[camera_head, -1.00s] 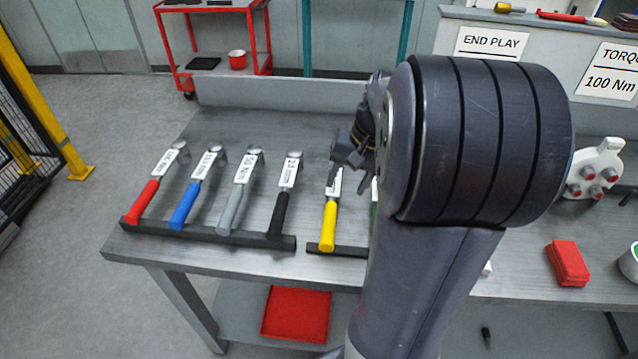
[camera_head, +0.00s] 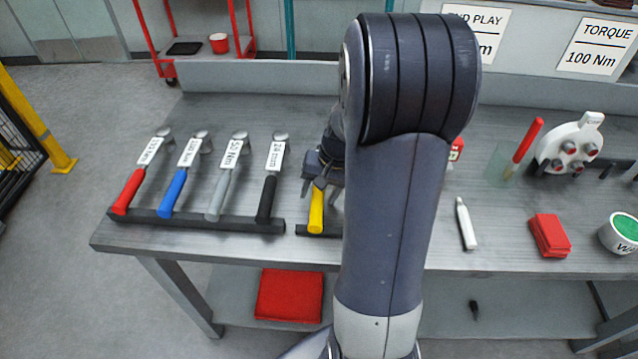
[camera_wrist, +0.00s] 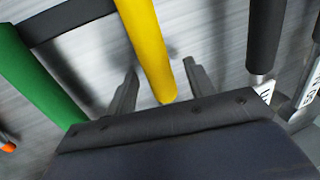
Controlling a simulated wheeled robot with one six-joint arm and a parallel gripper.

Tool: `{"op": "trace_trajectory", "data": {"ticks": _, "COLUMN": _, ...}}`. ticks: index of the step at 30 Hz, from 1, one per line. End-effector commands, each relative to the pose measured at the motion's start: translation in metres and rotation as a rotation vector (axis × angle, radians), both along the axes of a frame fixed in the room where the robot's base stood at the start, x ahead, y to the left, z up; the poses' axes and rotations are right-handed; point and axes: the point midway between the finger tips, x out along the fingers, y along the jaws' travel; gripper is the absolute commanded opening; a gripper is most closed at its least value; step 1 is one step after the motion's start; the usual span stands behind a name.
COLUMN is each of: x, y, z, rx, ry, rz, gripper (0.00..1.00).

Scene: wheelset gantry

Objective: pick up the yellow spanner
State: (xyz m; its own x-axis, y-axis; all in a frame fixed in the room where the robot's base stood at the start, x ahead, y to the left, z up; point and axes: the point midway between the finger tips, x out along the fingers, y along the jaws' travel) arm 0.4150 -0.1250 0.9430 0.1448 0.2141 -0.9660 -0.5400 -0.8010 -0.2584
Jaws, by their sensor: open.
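The yellow spanner (camera_head: 316,212) lies on the bench with its handle toward the front edge, resting on a short black rack. My gripper covers its head end in the head view. My gripper (camera_head: 313,190) is open above it, fingers pointing down. In the wrist view the yellow handle (camera_wrist: 149,45) runs between my two open fingers (camera_wrist: 162,82), one on each side, with gaps visible. Whether the fingers are level with the handle or above it, I cannot tell.
A green handle (camera_wrist: 35,75) is close on the left in the wrist view, a black handle (camera_wrist: 264,40) on the right. Red (camera_head: 129,192), blue (camera_head: 173,193) and grey (camera_head: 219,195) tools lie on a longer black rack (camera_head: 190,222). The bench front is clear of the arm's left.

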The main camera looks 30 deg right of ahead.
Motion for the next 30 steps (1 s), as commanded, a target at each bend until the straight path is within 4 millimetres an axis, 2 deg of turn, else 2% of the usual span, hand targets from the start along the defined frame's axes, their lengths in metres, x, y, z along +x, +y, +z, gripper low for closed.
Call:
{"op": "trace_trajectory", "data": {"ticks": 3, "x": 0.0, "y": 0.0, "z": 0.0002, "rx": 0.0, "ry": 0.0, "rz": 0.0, "gripper": 0.51}}
{"op": "trace_trajectory", "data": {"ticks": 22, "x": -0.0001, "y": -0.0001, "z": 0.0005, "rx": 0.0, "ry": 0.0, "rz": 0.001, "gripper": 0.0}}
{"op": "trace_trajectory", "data": {"ticks": 30, "x": 0.0004, "y": -0.0002, "z": 0.0033, "rx": -0.001, "ry": -0.002, "rz": 0.0, "gripper": 0.0}}
